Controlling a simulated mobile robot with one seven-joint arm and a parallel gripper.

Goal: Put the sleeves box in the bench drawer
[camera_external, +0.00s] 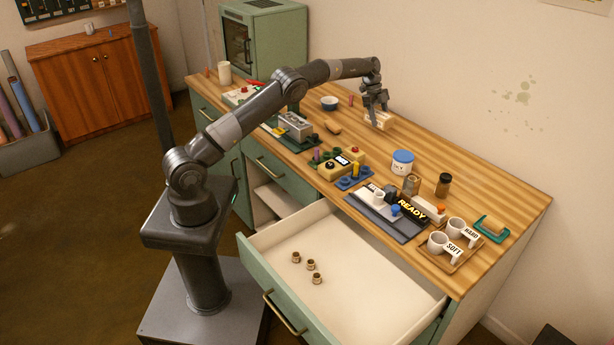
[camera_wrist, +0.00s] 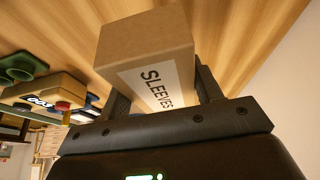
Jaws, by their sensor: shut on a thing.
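The sleeves box (camera_wrist: 145,45) is a small brown cardboard box with a white label reading SLEEVES in the wrist view. My gripper (camera_wrist: 165,95) is shut on it, one finger on each side. In the external view the box (camera_external: 380,122) is at the back of the wooden benchtop, below my gripper (camera_external: 377,110). I cannot tell whether it touches the benchtop. The bench drawer (camera_external: 365,295) is pulled out at the front right, with several small brass-coloured pieces (camera_external: 311,265) on its pale floor near the left side.
Between the box and the drawer stand a blue-and-white jar (camera_external: 402,163), a brown jar (camera_external: 443,186), a dark mat with a READY sign (camera_external: 412,208), and a tray with white cups (camera_external: 455,250). A yellow device (camera_external: 341,165) is left of them. Most of the drawer floor is clear.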

